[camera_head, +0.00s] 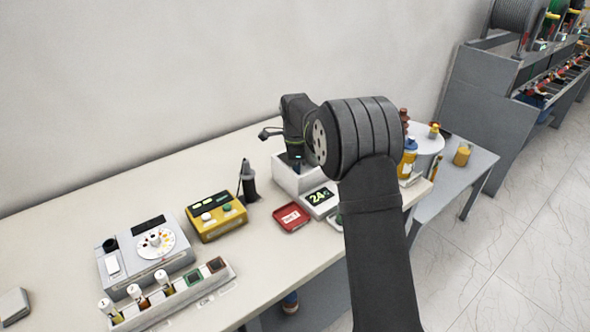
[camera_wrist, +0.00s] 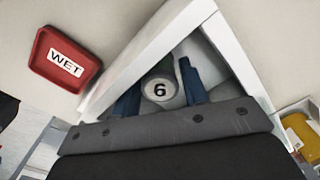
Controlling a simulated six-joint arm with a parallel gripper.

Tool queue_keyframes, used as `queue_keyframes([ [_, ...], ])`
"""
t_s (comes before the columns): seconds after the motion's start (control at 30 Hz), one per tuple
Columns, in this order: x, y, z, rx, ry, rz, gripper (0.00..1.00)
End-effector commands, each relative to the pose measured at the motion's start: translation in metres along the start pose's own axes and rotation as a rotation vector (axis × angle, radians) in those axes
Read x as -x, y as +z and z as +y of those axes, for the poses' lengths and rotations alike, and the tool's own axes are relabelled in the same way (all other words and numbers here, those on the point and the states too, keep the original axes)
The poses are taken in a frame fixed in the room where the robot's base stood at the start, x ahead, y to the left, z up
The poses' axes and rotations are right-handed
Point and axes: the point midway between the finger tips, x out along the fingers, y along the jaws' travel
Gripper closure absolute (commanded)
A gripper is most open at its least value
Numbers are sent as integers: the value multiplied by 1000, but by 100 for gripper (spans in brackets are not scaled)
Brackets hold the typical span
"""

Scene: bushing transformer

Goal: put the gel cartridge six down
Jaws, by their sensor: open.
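Gel cartridge six (camera_wrist: 160,91) shows its pale round top with a black "6" in the wrist view. It stands inside a white-walled box (camera_wrist: 150,50), down on its grey floor. My gripper (camera_wrist: 158,78) reaches into the box, its two blue fingers apart on either side of the cartridge. Whether either finger touches it, I cannot tell. In the head view, the white box (camera_head: 284,176) with a green "24" display (camera_head: 320,197) is partly behind my arm, and the cartridge is hidden there.
A red tray marked WET (camera_head: 291,217) lies left of the box, also in the wrist view (camera_wrist: 66,62). A yellow device (camera_head: 216,215), a grey dial unit (camera_head: 146,256) and a rack of vials (camera_head: 172,300) stand further left.

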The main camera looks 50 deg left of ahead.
Motion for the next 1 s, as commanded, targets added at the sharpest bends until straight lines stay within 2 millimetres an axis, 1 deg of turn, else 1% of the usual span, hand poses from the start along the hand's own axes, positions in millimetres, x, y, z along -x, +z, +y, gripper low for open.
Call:
queue_keyframes([
  [0.07, 3, 0, 0, 0, -1, 0, 60],
  [0.17, 12, 0, 0, 0, -2, 0, 60],
  [0.27, 30, 0, -1, 0, -4, 0, 60],
  [0.5, 82, 0, -1, 0, -4, 0, 60],
  [0.6, 100, 0, -1, 0, -2, 0, 60],
  [0.7, 113, 0, -1, 0, -2, 0, 60],
  [0.83, 122, 0, 0, 0, -1, 0, 60],
  [1.0, 124, 0, 0, 0, 0, 0, 60],
])
